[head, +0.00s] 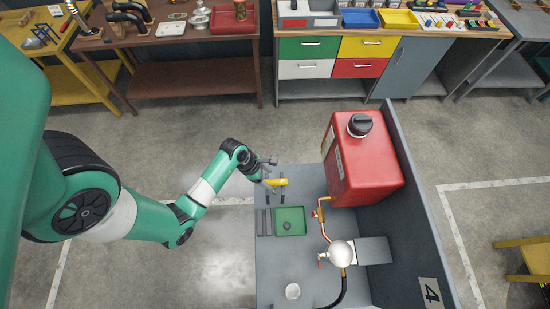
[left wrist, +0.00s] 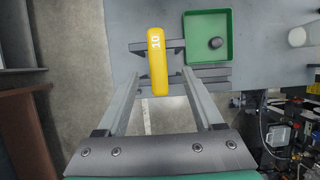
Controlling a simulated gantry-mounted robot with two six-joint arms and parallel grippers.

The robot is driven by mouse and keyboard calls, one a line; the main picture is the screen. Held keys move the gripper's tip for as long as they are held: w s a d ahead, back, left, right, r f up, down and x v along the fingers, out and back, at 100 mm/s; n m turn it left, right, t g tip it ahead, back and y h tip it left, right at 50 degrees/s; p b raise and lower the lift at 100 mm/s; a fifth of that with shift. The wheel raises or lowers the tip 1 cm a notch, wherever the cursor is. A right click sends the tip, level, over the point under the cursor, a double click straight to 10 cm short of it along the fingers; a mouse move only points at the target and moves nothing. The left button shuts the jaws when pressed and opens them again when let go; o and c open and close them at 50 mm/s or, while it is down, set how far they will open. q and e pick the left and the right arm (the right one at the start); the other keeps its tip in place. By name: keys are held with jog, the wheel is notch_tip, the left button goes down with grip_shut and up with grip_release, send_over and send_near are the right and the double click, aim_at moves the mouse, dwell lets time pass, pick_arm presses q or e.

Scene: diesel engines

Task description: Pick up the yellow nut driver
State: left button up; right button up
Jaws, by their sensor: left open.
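The yellow nut driver (head: 278,182) lies across two dark supports on the grey workbench (head: 268,268), at its left edge in the head view. In the left wrist view the yellow handle (left wrist: 157,62), marked 10, points toward me, and its near end sits between my fingers. My left gripper (head: 266,178) is open over the handle end. In the left wrist view the fingers of the left gripper (left wrist: 161,73) stand on either side of the handle, with a gap on both sides. Their height above it is hard to judge. My right gripper is not in view.
A green tray (head: 301,232) holding a small dark round part (head: 287,226) is close to the driver. Dark bars (head: 264,222) lie beside it. A red tank (head: 365,165), a pipe with a valve, and a grey side wall (head: 420,200) stand on the right.

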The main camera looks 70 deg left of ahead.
aim_at(274, 181)
pick_arm(q)
jog(key=x, duration=0.3)
jog(key=b+x, duration=0.1)
jog(key=x, duration=0.2)
jog(key=shift+w+a+r, duration=0.1)
jog(key=shift+w, duration=0.15)
grip_shut()
jog(key=shift+r, duration=0.1)
dwell(1.1)
